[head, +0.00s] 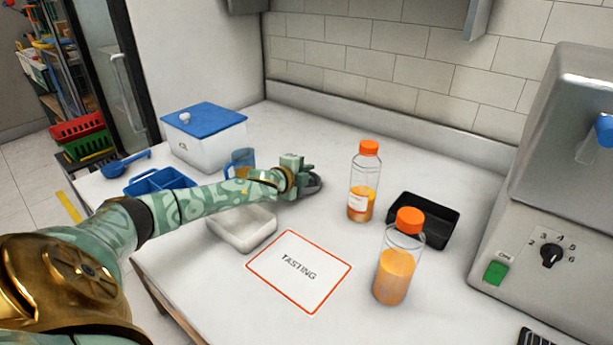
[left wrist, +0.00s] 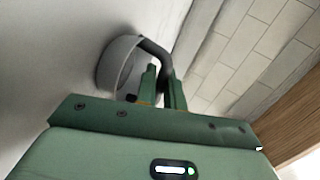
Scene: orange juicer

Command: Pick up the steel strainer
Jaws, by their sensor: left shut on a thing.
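From these views I cannot tell whether the strainer touches the counter. My right gripper is not in view.
A blue-handled jug (head: 240,162) stands close behind my left arm. A white tray (head: 242,231) lies just in front. Two orange-capped juice bottles (head: 361,185) (head: 395,275), a black tray (head: 440,225) and the juicer (head: 560,180) stand right. A "TASTING" card (head: 298,270) lies in front.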

